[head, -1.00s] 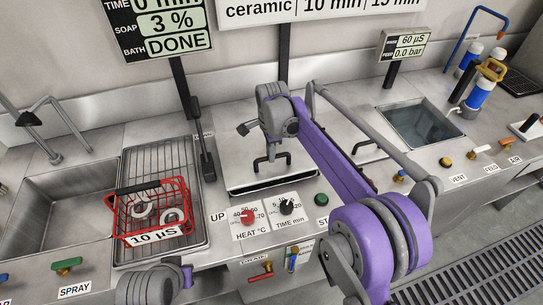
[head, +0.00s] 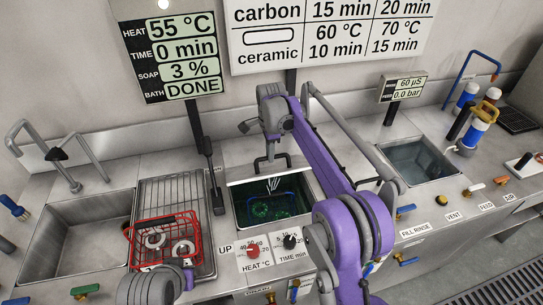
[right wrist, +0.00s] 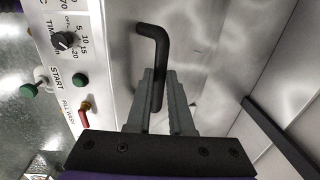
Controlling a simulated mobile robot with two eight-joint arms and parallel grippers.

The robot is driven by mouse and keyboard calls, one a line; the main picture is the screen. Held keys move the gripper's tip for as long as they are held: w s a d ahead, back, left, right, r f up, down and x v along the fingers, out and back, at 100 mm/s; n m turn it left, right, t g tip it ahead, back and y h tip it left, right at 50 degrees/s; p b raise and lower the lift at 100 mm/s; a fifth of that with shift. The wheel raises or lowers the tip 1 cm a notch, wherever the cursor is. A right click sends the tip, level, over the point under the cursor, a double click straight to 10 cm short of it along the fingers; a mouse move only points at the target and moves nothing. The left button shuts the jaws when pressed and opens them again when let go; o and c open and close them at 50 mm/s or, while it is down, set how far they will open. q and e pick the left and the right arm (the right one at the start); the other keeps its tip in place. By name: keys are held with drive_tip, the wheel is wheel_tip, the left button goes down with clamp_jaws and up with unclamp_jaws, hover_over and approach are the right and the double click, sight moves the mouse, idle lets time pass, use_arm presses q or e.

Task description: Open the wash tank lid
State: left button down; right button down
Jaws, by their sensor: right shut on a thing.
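The wash tank (head: 238,212) is partly uncovered in the head view, with dark green liquid inside. Its steel lid (head: 240,170) lies flat behind the opening. My right gripper (head: 271,151) is shut on the black lid handle (head: 284,160) at the rear of the opening. In the right wrist view the handle (right wrist: 154,45) is a bent black bar between the two grey fingers (right wrist: 160,100). A blue basket (head: 264,208) shows in the tank. Part of my left arm shows at the bottom of the head view, but its fingers do not.
A red basket with pale rings (head: 196,244) stands on the wire rack (head: 170,190) beside an empty sink (head: 85,225). Heat and time knobs (head: 289,241) sit in front of the tank. A water-filled basin (head: 415,160) lies to the right. A display post (head: 205,150) rises behind left.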

drive_tip(key=shift+w+f, duration=0.2)
drive_tip(key=c, duration=1.2)
unclamp_jaws()
drive_tip(key=o, duration=0.4)
drive_tip(key=shift+w+a+f, duration=0.1)
drive_tip(key=shift+w+f, duration=0.05)
drive_tip(key=shift+w, duration=0.2)
drive_tip(key=shift+s, duration=0.2)
drive_tip(key=shift+r, duration=0.35)
use_arm(q)
drive_tip(key=shift+w+r+p, duration=0.55)
drive_tip(key=shift+w+r, duration=0.25)
drive_tip(key=shift+w, duration=0.05)
use_arm(e)
drive_tip(key=r, duration=1)
drive_tip(key=shift+s+r, duration=0.1)
drive_tip(key=shift+s, duration=0.2)
